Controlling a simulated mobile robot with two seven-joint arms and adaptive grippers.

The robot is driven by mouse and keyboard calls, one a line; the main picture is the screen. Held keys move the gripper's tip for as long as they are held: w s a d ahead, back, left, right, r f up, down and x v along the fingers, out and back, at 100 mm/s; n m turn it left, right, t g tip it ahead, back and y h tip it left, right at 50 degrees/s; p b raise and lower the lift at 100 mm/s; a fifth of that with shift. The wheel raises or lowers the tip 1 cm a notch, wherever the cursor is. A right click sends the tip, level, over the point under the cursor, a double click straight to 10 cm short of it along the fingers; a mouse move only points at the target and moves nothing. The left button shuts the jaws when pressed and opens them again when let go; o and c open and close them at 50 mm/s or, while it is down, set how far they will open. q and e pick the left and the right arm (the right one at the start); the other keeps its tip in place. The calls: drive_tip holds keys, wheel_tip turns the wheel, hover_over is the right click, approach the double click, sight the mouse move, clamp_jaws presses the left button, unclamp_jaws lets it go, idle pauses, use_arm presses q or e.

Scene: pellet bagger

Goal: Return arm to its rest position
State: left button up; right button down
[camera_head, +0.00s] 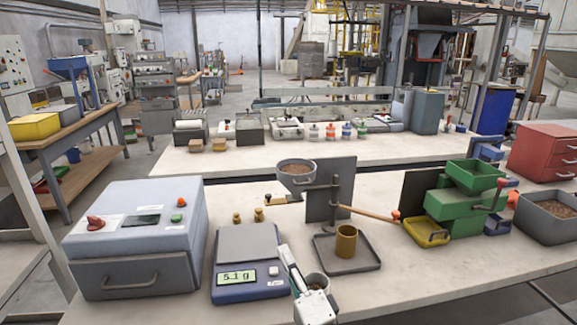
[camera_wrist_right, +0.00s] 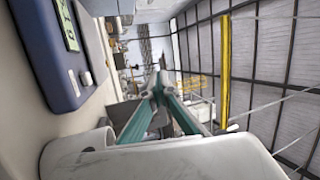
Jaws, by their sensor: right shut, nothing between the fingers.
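My right gripper (camera_head: 286,256) shows at the bottom centre of the head view, over the bench front, just right of the scale. It points up and slightly left in the picture. In the right wrist view its teal fingers (camera_wrist_right: 158,88) meet at the tips, with nothing between them. The scale (camera_head: 248,262) has a blue body and reads 5.1 g; its pan is empty. Part of it also shows in the right wrist view (camera_wrist_right: 62,60). My left gripper is not in view.
A grey sealer box (camera_head: 140,235) stands left of the scale. Right of my gripper are a tray (camera_head: 330,265) with a brass cup (camera_head: 346,240), a post with an orange-tipped lever (camera_head: 365,213) and a green hopper unit (camera_head: 452,205). The front right bench is clear.

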drive_tip(key=s+d+f+n+g+h, duration=0.2)
drive_tip(key=s+d+f+n+g, duration=0.2)
drive_tip(key=s+d+f+n, duration=0.35)
drive_tip(key=s+d+f+n+g+h, duration=0.2)
drive_tip(key=s+d+f+n+g, duration=0.3)
drive_tip(key=d+f+n, duration=0.45)
drive_tip(key=s+d+f+n+g+h, duration=0.1)
drive_tip(key=s+d+f+g+h, duration=0.1)
drive_tip(key=s+d+h, duration=0.6)
drive_tip(key=s+d+f+n+g+h, duration=0.15)
drive_tip(key=s+d, duration=0.35)
drive_tip(key=d, duration=0.7)
drive_tip(key=w+a+f+m+t+y, duration=0.2)
drive_tip(key=a+f+y, duration=0.6)
drive_tip(key=a+f, duration=0.5)
drive_tip(key=a+m+t, duration=0.1)
drive_tip(key=a, duration=0.2)
drive_tip(key=shift+a+f, duration=0.2)
drive_tip(key=shift+a, duration=0.05)
